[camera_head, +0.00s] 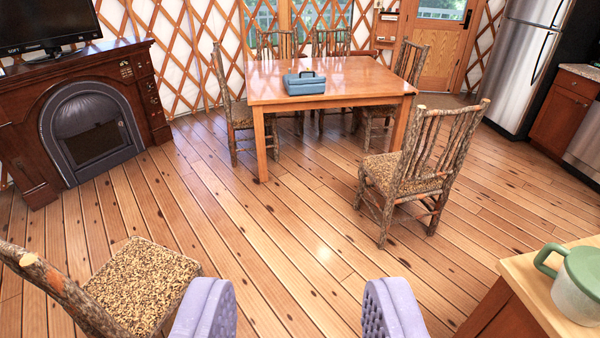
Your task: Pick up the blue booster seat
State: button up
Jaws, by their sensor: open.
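A blue booster seat (305,84) sits on the wooden dining table (350,75), near the table's left front part, in the far middle of the view. My gripper (300,315) shows at the bottom edge as two lavender fingers, set wide apart with only floor between them. It is open and empty. The booster seat is well beyond it, across a stretch of floor.
A log chair (420,170) stands right of the table's near side, and several more surround the table. Another chair (140,285) is close at lower left. A counter (525,285) with a green-lidded pot (578,285) is at lower right. A fireplace (90,125) stands left. The middle floor is clear.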

aim_at(306, 82)
jog(key=i, duration=3.65)
jog(key=i+j+z, duration=0.1)
jog(key=i, duration=1.75)
jog(key=i+j+z, duration=0.1)
jog(key=i+z, duration=0.15)
jog(key=i, duration=0.15)
jog(key=i+j+z, duration=0.2)
jog(key=i, duration=0.25)
jog(key=i+j+z, duration=0.25)
jog(key=i, duration=0.15)
